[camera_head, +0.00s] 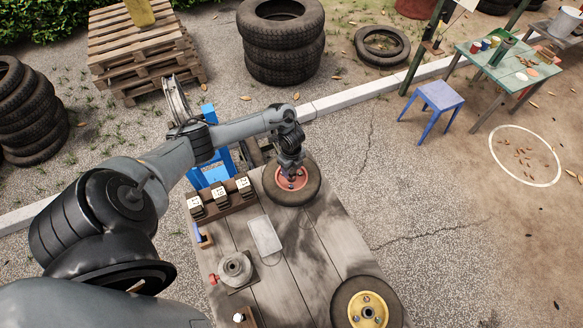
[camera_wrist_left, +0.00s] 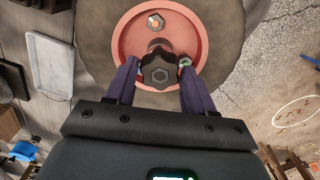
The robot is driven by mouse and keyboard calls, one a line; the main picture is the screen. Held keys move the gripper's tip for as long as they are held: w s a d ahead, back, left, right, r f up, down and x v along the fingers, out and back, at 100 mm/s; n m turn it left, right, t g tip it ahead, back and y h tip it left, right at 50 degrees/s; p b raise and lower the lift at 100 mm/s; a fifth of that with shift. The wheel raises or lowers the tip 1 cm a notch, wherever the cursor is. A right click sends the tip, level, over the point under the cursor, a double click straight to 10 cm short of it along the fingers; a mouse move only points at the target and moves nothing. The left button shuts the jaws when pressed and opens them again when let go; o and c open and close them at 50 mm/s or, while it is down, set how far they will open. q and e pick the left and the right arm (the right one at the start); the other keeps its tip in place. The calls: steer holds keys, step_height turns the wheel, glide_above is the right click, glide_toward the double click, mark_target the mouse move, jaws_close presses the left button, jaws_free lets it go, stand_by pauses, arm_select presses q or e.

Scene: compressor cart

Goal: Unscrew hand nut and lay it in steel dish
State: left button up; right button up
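The dark lobed hand nut (camera_wrist_left: 160,68) sits at the middle of a red wheel hub (camera_wrist_left: 190,30), on its threaded stud. My left gripper (camera_wrist_left: 160,75) has one finger on each side of the nut, very close to its lobes; I cannot tell whether they press on it. In the head view my left gripper (camera_head: 291,180) points down at the wheel's red hub (camera_head: 299,190) and hides most of the nut. The steel dish (camera_head: 265,235), shallow, rectangular and seemingly empty, lies on the planks; it also shows in the left wrist view (camera_wrist_left: 50,65). My right gripper is not in view.
A round grey flange part (camera_head: 235,268) with a red knob stands near the dish. A wooden rack with labelled dark blocks (camera_head: 220,197) lies along the left edge. A yellow-hubbed wheel (camera_head: 366,308) is at the front right. Bare planks lie between the dish and the wheels.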

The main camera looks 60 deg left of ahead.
arm_select(q)
steer(key=o, duration=0.3)
steer(key=c, duration=0.6)
steer(key=shift+r+n+p, duration=0.15)
steer(key=shift+n+p, duration=0.35)
steer(key=shift+p, duration=0.2)
steer(key=shift+c, duration=0.2)
steer(key=shift+n+p, duration=0.4)
steer(key=shift+n, duration=0.2)
